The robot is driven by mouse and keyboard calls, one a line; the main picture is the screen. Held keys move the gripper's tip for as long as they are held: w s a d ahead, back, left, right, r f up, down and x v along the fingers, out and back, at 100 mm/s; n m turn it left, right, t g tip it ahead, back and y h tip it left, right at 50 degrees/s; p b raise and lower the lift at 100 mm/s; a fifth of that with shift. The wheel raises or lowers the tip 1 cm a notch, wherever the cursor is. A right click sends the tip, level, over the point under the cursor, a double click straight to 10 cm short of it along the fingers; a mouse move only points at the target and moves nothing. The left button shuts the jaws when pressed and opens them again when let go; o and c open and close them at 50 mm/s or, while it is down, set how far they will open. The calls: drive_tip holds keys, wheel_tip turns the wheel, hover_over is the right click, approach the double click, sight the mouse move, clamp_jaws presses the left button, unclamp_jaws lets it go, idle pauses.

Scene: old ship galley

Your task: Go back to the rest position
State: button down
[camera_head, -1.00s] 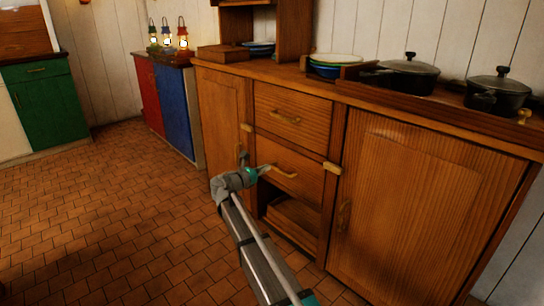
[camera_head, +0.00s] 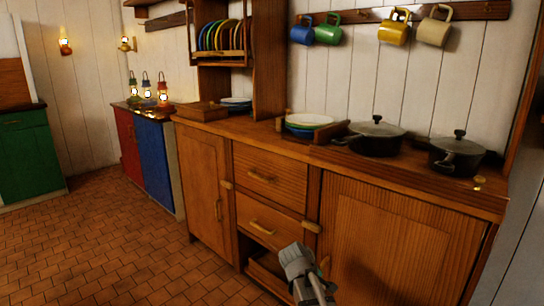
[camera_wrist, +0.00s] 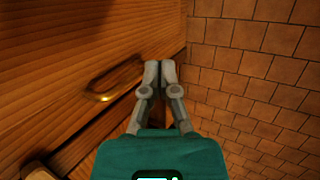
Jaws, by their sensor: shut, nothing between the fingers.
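My gripper (camera_wrist: 160,70) is shut and empty in the wrist view, with its two grey fingers together. It is close to a wooden front with a brass handle (camera_wrist: 112,84), which lies to its left. Whether the fingers touch the wood I cannot tell. In the head view, the grey end of my arm shows at the bottom centre, in front of the wooden cabinet (camera_head: 370,235); the fingers cannot be made out there. The cabinet's upper drawer (camera_head: 285,190) and lower drawer (camera_head: 290,230) look shut.
A dark opening with a wooden board (camera_head: 262,280) lies below the drawers. Pots (camera_head: 376,140) and stacked plates (camera_head: 308,121) stand on the cabinet top. Mugs (camera_head: 434,32) hang above. Lanterns (camera_head: 162,90) stand on the red and blue cupboard. The tiled floor (camera_head: 110,250) at left is clear.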

drive_tip(key=s+d+r+m+g+y+p, duration=0.2)
drive_tip(key=s+m+y+p, duration=0.3)
drive_tip(key=s+m, duration=0.6)
wheel_tip(320, 180, up, 37)
drive_tip(key=s+n+y+p, duration=0.1)
drive_tip(key=s+n+p, duration=0.1)
drive_tip(key=p, duration=3.4)
drive_tip(key=shift+s+a+r, duration=0.15)
drive_tip(key=shift+a, duration=0.05)
